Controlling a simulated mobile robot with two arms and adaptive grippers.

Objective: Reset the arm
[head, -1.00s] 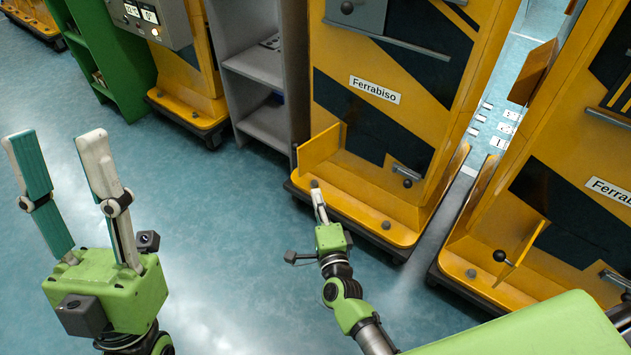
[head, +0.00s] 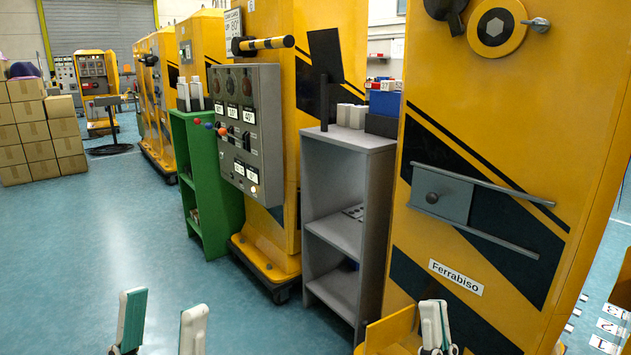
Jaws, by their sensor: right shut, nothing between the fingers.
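A short black-and-yellow striped arm (head: 268,43) sticks out roughly level from a yellow machine (head: 285,100) left of centre. Below it is a grey control box (head: 246,130) with round dials, white labels and small levers, some with red or blue knobs. My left gripper (head: 160,322) is open and empty at the bottom edge, low over the floor. My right gripper (head: 435,324) is shut and empty at the bottom, in front of the Ferrabiso machine (head: 480,200). Both gripper bodies are below the picture.
A grey shelf (head: 345,145) stands between the two yellow machines, with white and blue boxes on top. A green shelf (head: 207,185) stands left of the control box. Cardboard boxes (head: 35,140) are stacked far left. The blue floor (head: 100,240) at left is clear.

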